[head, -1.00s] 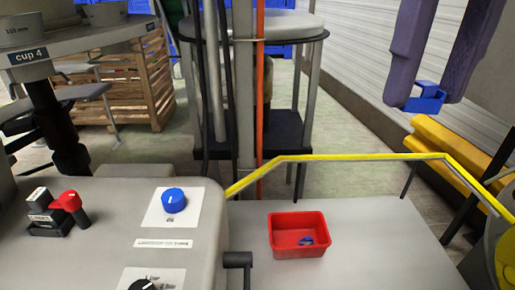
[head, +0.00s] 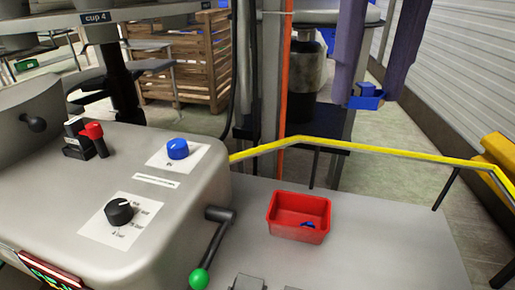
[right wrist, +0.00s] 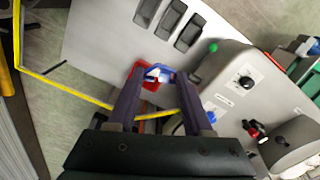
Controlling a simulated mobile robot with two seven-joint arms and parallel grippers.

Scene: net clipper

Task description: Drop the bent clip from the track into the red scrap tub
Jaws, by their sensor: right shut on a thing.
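My right gripper (head: 366,92) comes down from the top right of the head view, shut on a blue clip (head: 367,102). The clip also shows between the fingertips in the right wrist view (right wrist: 158,72). The red scrap tub (head: 283,229) stands on the grey table, lower in the head view and left of the gripper. A small blue piece lies inside it. In the right wrist view the red tub (right wrist: 150,87) shows partly behind the clip and fingers. The track cannot be made out. My left gripper is not in view.
A yellow rail (head: 390,151) runs along the table's far edge. A grey control housing (head: 60,190) with knobs and a green-tipped lever (head: 199,278) stands left of the tub. The grey table (head: 390,240) is bare right of the tub.

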